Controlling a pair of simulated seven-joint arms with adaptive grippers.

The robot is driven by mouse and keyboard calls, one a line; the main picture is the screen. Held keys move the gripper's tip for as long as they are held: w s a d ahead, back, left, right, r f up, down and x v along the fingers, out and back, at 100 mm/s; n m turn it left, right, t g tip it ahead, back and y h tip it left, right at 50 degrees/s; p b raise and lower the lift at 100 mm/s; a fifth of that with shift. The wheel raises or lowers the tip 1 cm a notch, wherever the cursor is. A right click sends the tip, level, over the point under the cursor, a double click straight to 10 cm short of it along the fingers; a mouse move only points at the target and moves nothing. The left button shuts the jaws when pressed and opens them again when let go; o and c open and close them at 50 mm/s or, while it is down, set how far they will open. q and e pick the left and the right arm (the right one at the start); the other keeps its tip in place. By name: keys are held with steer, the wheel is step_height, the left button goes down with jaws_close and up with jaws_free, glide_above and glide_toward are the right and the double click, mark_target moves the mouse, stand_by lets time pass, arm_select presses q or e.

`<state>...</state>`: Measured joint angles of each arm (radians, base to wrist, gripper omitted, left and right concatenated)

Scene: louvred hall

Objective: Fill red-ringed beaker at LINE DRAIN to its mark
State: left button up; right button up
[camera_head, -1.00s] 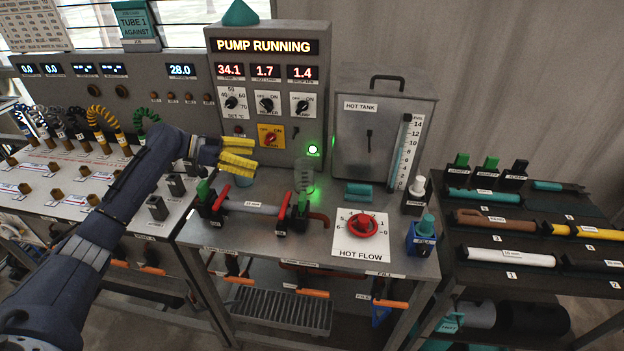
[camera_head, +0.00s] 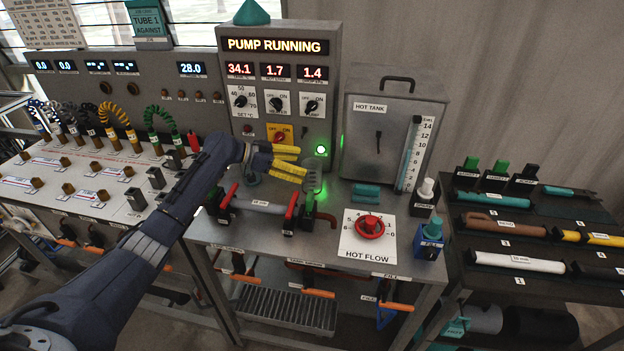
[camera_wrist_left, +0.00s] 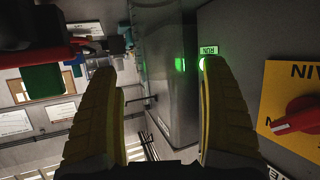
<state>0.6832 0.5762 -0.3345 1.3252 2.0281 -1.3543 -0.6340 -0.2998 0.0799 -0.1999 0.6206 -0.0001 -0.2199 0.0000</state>
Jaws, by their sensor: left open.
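No red-ringed beaker can be made out, and no LINE DRAIN label can be read. A grey tube (camera_head: 258,206) lies between two red-levered clamps on the bench. The red HOT FLOW knob (camera_head: 369,227) is on a white plate. My right gripper is not in view.
The pump panel (camera_head: 279,80) reads PUMP RUNNING, with a lit green lamp (camera_head: 320,150). The hot tank (camera_head: 383,140) stands to its right. A blue FILL block (camera_head: 429,240) is at the bench's right. A tube rack (camera_head: 540,235) stands further right.

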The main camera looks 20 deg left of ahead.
mark_target(312, 166)
arm_select(q)
steer(key=shift+x, duration=2.25)
steer(key=shift+w+r, duration=0.1)
steer(key=c, duration=1.3)
steer(key=shift+o, duration=0.2)
steer(key=shift+r, duration=0.1)
